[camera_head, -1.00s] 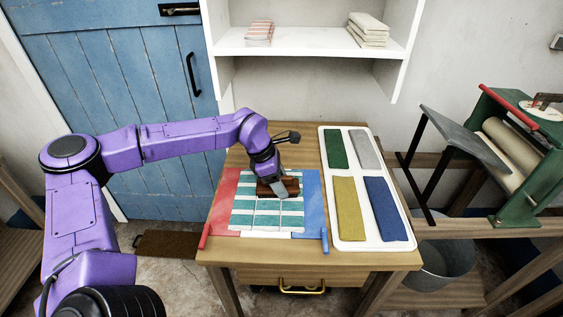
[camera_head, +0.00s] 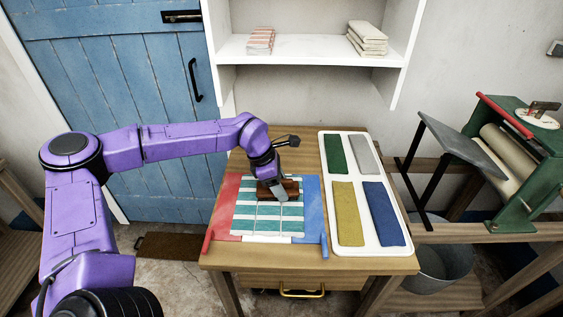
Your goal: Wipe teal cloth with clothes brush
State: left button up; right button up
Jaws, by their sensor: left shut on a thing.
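The teal cloth (camera_head: 268,224), with pale stripes across it, lies flat on the wooden table between a red strip and a blue strip. The clothes brush (camera_head: 292,187), a brown wooden block, is over the upper middle of the cloth. My left gripper (camera_head: 279,193) is shut on the brush from above. The brush appears to be at the cloth's surface, but I cannot tell whether its bristles touch, as its underside is hidden. The gripper's fingers cover part of the brush. My right gripper does not show.
A white tray (camera_head: 365,249) on the table's right side holds green, grey, yellow and blue folded cloths. A white shelf (camera_head: 310,50) with folded linen hangs behind. A green mangle (camera_head: 515,170) and a metal bucket (camera_head: 440,265) stand at the right.

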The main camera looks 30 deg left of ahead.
pick_arm(q)
jog(key=p+v, duration=0.2)
jog(key=v, duration=0.1)
jog(key=shift+w+d+r, duration=0.1)
jog(key=shift+d+r, duration=0.1)
jog(key=shift+d, duration=0.1)
jog(key=shift+r+p, duration=1.35)
jog(key=shift+r, duration=0.35)
